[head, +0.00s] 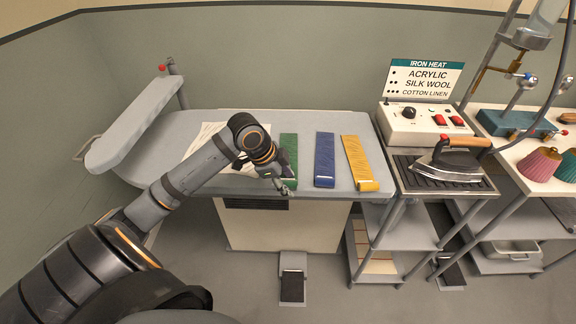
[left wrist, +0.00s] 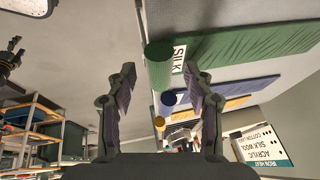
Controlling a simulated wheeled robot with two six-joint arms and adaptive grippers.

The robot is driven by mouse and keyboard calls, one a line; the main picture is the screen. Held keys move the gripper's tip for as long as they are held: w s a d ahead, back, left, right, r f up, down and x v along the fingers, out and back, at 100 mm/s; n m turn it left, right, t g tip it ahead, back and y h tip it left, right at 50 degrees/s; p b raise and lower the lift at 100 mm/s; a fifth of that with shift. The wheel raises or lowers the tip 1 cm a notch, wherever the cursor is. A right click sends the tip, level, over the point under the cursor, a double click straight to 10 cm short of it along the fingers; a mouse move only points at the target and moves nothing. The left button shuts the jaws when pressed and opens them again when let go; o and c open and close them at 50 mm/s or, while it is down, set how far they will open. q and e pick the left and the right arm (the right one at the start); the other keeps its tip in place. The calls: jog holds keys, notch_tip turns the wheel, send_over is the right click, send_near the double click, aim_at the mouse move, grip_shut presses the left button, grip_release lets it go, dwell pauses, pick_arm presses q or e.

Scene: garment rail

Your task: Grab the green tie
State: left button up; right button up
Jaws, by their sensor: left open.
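The green tie (head: 289,147) lies on the ironing table, its near end hidden by my left gripper (head: 286,184) in the head view. In the left wrist view the green tie (left wrist: 265,42) runs off to the right, with a rolled end (left wrist: 159,66) and a white label reading SILK. My left gripper (left wrist: 162,82) is open, its two fingers apart. The rolled end shows between and just beyond the fingertips, and nothing is held. I cannot tell whether a finger touches it. My right gripper is not in view.
A blue tie (head: 325,158) and a yellow tie (head: 359,162) lie to the right of the green one. A pale sheet (head: 203,141) lies to its left. An iron (head: 448,162) stands on a side stand at the right, under a fabric sign (head: 424,79).

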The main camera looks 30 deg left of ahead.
pick_arm(q)
grip_shut()
jog(key=shift+r, duration=0.15)
